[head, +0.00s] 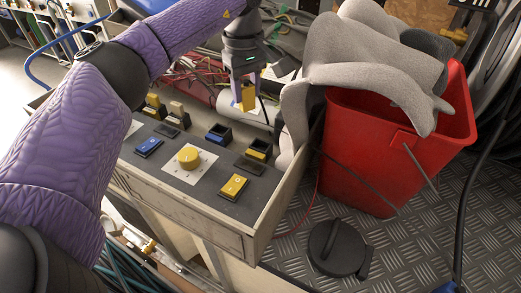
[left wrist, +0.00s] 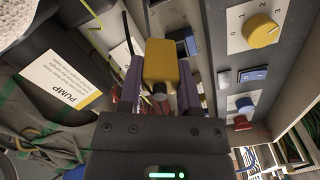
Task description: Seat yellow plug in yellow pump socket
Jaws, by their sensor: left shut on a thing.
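The yellow plug (head: 247,98) is held by my left gripper (head: 243,92) in the head view, above the back right part of the panel. In the left wrist view the yellow plug (left wrist: 161,60) sits between the purple fingers of my left gripper (left wrist: 160,82). A black socket with a yellow strip (head: 260,148), likely the yellow pump socket, is on the panel below and slightly right of the plug, clearly apart from it. A white PUMP label (left wrist: 64,82) shows in the left wrist view. My right gripper is not in view.
The panel carries a blue-marked socket (head: 218,133), a yellow knob (head: 189,157), a yellow switch (head: 233,186) and a blue switch (head: 148,147). Grey cloth (head: 370,75) hangs over a red bucket (head: 385,160) close to the panel's right. Cables lie behind.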

